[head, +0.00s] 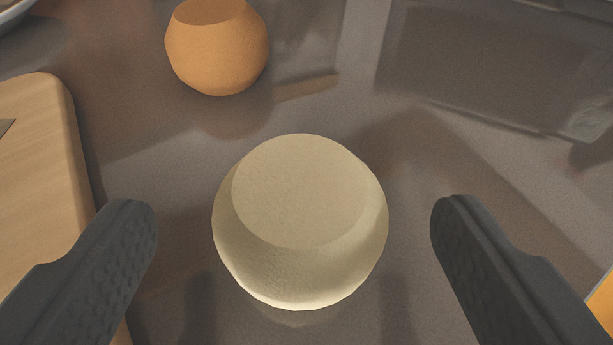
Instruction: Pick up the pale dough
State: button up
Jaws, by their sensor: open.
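The pale dough (300,220) is a rounded, cream-coloured lump with a flat top. It rests on the grey counter in the middle of the head view. My gripper (294,215) is open, with one dark ridged finger to the left of the dough and one to the right. A gap shows between the dough and each finger, so neither appears to touch it. The gripper holds nothing. How high the fingertips are above the counter is hard to tell.
An orange-brown lump (217,48) with a flat top sits behind the dough. A wooden board (45,170) lies at the left, partly behind the left finger, with a dark pointed tip on it. A plate edge shows at top left, an orange edge at right. The glossy counter (400,130) is bare right of the dough.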

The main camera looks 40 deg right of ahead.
aim_at(301, 238)
jog(key=x, duration=0.3)
jog(key=shift+w+d+f+b, duration=0.1)
jog(key=shift+d+f+b, duration=0.15)
jog(key=shift+b, duration=0.1)
jog(key=shift+r, duration=0.1)
jog(key=c, duration=1.1)
jog(key=shift+r, duration=0.15)
